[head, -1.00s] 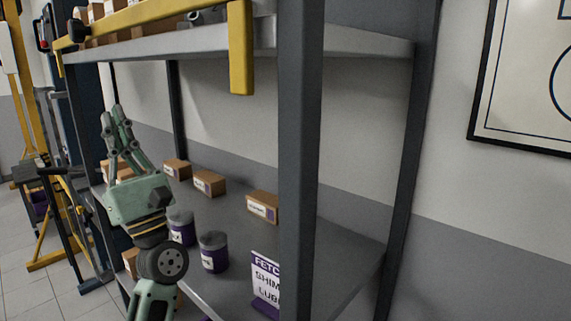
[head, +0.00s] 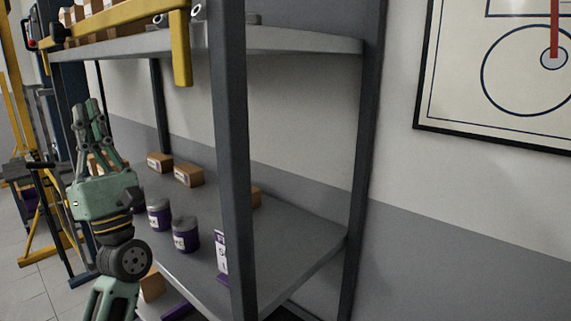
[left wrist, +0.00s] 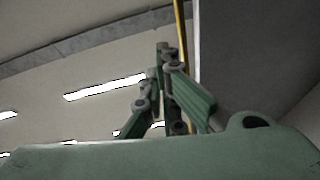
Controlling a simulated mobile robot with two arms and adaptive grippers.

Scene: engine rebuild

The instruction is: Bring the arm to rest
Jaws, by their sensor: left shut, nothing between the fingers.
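My left gripper (head: 90,108) is pale green and points up, in front of the left part of the shelf unit in the head view. Its fingers are shut with nothing between them. In the left wrist view the fingers (left wrist: 163,60) point up toward the ceiling and its lit strips. The right gripper is in neither view.
A yellow bar (head: 120,26) runs along the upper shelf. A framed drawing (head: 500,75) hangs at right.

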